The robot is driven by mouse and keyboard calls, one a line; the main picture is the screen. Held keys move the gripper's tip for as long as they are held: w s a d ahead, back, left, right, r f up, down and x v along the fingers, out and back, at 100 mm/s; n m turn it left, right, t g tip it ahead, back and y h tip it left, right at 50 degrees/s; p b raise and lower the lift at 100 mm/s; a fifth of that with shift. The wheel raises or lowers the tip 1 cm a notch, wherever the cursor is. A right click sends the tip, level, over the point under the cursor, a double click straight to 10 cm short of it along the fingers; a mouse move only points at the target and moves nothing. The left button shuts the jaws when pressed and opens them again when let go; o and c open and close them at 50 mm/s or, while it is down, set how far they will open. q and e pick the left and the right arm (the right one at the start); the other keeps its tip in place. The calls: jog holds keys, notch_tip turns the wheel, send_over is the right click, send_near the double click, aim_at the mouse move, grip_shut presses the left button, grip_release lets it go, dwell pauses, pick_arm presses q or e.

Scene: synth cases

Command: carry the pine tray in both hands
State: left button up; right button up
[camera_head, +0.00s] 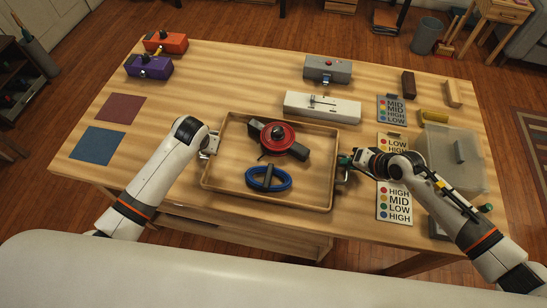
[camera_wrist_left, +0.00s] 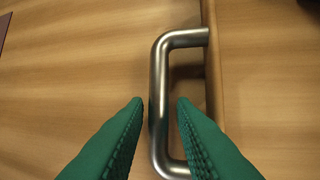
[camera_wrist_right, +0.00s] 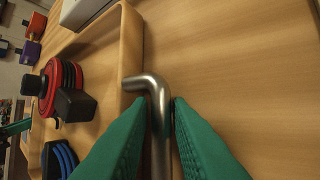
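The pine tray (camera_head: 266,200) lies on the table with a steel handle at each side. Inside are a red coiled reel with dark blocks (camera_head: 279,138) and a blue coil (camera_head: 268,179). My left gripper (camera_head: 210,146) is at the left handle; in the left wrist view its green fingers stand either side of the handle (camera_wrist_left: 159,100), with a small gap on both sides. My right gripper (camera_head: 345,161) is at the right handle; in the right wrist view its fingers press against both sides of that handle (camera_wrist_right: 160,125).
A white device (camera_head: 322,107) stands just behind the tray. Label cards (camera_head: 394,205) and a clear bin (camera_head: 455,158) are to the right. Purple (camera_head: 149,66) and orange (camera_head: 166,43) boxes sit at the far left. The table's front edge is close to the tray.

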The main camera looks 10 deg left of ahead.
pick_arm(q)
jog(key=shift+c, duration=0.5)
pick_arm(e)
jog(key=shift+c, duration=0.6)
pick_arm(q)
grip_shut()
pick_arm(e)
grip_shut()
pick_arm(q)
jog(key=shift+r, duration=0.2)
pick_arm(e)
jog(key=shift+r, duration=0.25)
